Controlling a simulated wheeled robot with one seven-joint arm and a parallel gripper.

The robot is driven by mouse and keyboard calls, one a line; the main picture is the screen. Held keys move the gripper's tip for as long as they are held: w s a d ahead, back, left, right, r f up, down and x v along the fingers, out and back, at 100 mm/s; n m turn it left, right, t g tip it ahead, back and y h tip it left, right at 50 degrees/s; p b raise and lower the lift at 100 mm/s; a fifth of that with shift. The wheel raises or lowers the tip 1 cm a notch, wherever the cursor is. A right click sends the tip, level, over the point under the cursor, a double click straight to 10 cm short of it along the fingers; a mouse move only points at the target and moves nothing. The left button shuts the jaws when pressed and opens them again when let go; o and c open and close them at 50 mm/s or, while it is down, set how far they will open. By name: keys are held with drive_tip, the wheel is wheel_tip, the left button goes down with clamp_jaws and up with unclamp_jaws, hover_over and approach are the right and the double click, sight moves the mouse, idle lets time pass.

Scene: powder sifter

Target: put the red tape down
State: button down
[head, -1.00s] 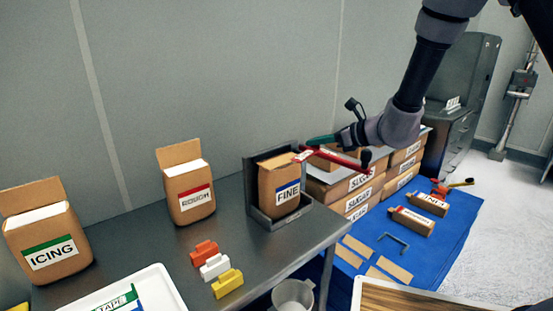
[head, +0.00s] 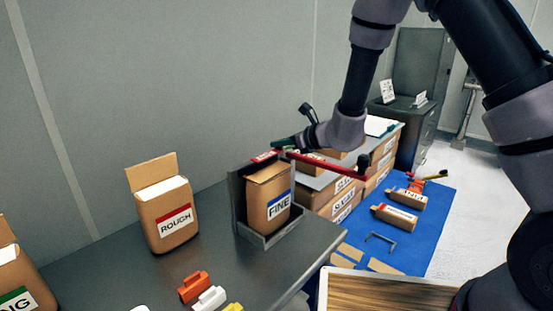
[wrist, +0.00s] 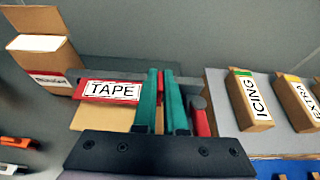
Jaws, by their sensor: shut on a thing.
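The red tape shows in the wrist view as a red body with a white TAPE label (wrist: 112,91). In the head view the red tape (head: 325,164) is a long red bar with a dark end at right, held up level with the top of the FINE bag (head: 268,203). My gripper (head: 280,143) has green fingers and is shut on the tape, also in the wrist view (wrist: 163,95). The tape's labelled end overlaps the FINE bag's top edge in the head view; whether it touches cannot be told. The fingers hide the tape's middle.
The FINE bag stands in a grey metal holder (head: 237,207) at the bench's right end. The ROUGH bag (head: 164,212) stands left of it, with coloured blocks (head: 210,298) in front. Stacked sugar boxes (head: 345,200) and a blue mat (head: 405,262) lie right. Bare bench shows (head: 120,260).

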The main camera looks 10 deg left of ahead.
sight(280, 164)
wheel_tip(280, 164, down, 5)
drive_tip(key=shift+r, duration=0.2)
drive_tip(key=c, duration=1)
unclamp_jaws()
